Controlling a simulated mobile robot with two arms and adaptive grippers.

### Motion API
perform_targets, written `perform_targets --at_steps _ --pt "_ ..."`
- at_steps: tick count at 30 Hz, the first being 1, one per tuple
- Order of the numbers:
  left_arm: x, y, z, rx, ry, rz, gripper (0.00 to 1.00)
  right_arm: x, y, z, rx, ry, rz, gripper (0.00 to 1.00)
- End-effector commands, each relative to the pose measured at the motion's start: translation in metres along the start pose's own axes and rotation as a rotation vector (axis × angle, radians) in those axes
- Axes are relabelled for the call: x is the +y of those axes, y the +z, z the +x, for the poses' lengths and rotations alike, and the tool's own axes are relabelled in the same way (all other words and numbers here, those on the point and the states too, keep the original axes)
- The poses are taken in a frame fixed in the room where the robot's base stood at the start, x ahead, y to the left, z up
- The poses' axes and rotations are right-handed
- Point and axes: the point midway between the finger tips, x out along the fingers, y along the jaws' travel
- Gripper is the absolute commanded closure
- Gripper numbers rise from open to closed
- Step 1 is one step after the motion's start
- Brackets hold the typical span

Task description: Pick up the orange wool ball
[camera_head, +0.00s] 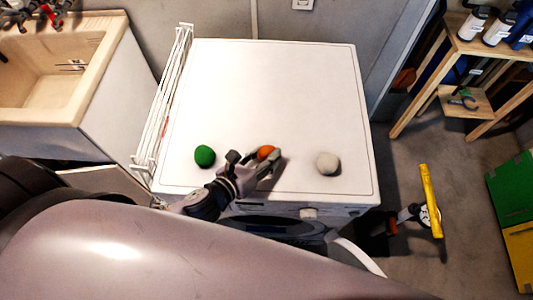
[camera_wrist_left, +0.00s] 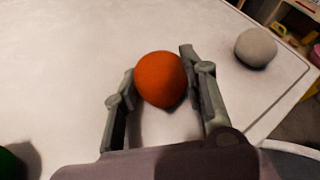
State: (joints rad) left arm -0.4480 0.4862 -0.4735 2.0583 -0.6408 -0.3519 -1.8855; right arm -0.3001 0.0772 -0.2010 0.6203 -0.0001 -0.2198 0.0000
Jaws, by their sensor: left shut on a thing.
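The orange wool ball (camera_head: 266,152) is over the front part of the white washing machine top (camera_head: 260,90). My left gripper (camera_head: 260,160) reaches in from the front and is shut on the ball. In the left wrist view the orange ball (camera_wrist_left: 160,79) sits between the two fingertips of my left gripper (camera_wrist_left: 160,88). I cannot tell whether the ball is clear of the surface. A green wool ball (camera_head: 204,156) lies to the left, and a pale grey-white ball (camera_head: 328,163) lies to the right. My right gripper is not in view.
A white wire rack (camera_head: 163,105) stands along the machine's left side, with a sink (camera_head: 55,70) beyond it. A wooden shelf (camera_head: 465,45) with bottles is at the upper right. The back of the machine top is clear.

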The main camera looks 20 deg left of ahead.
Motion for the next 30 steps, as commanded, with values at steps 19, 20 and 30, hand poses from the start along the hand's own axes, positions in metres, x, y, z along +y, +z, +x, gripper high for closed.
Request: perform_targets --at_steps 19,20,30 --pt "-0.042 0.108 -0.044 -0.006 -0.006 0.006 0.87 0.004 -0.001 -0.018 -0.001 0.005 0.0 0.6" --pt "-0.045 0.117 -0.047 -0.007 -0.005 0.005 0.87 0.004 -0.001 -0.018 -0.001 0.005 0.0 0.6" --pt "-0.065 0.171 -0.071 0.0 0.0 0.001 0.87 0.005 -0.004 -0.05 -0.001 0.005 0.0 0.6"
